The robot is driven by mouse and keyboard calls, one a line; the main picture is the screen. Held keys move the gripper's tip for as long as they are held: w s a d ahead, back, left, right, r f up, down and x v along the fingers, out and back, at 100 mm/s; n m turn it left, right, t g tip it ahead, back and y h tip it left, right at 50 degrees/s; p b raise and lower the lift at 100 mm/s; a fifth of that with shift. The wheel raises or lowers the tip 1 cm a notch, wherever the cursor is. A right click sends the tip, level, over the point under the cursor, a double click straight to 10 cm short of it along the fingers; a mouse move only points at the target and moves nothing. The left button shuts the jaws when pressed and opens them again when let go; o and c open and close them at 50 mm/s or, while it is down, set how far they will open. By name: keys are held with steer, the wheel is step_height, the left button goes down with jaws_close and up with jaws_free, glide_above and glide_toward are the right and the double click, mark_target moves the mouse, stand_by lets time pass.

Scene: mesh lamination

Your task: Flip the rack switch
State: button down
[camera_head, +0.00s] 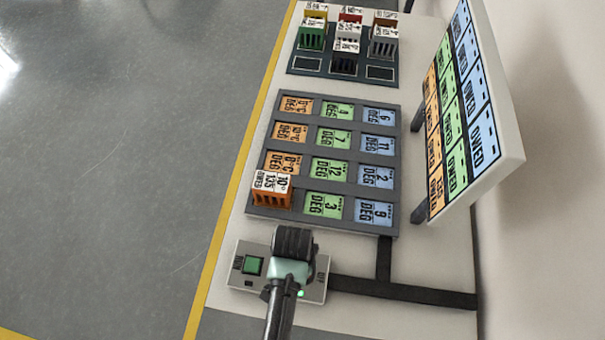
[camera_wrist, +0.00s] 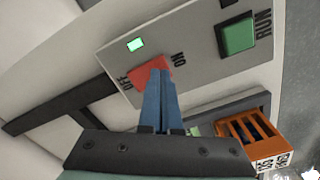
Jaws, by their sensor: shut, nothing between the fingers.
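The switch panel (camera_head: 240,281) is a light grey box at the front of the bench, and it also shows in the wrist view (camera_wrist: 205,63). Its red switch (camera_wrist: 141,73) sits between the printed words OFF and ON. My gripper (camera_wrist: 158,75) is shut and empty, with its blue fingertips over the red switch and seemingly touching it. They hide part of the switch, so I cannot tell which way it is tipped. A small green lamp (camera_wrist: 134,44) beside it is lit. In the head view my gripper (camera_head: 291,260) covers the switch.
A green RUN button (camera_wrist: 238,36) is on the same panel. Behind it lies a dark rack (camera_head: 322,98) of labelled slots, with an orange cartridge (camera_head: 271,199) at its near left corner. A colour-marked board (camera_head: 500,165) stands at right. Cartridges (camera_head: 312,38) stand at the back.

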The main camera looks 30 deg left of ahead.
step_height(320, 180, up, 6)
steer(key=p, duration=0.6)
steer(key=shift+r, duration=0.15)
stand_by(0.4)
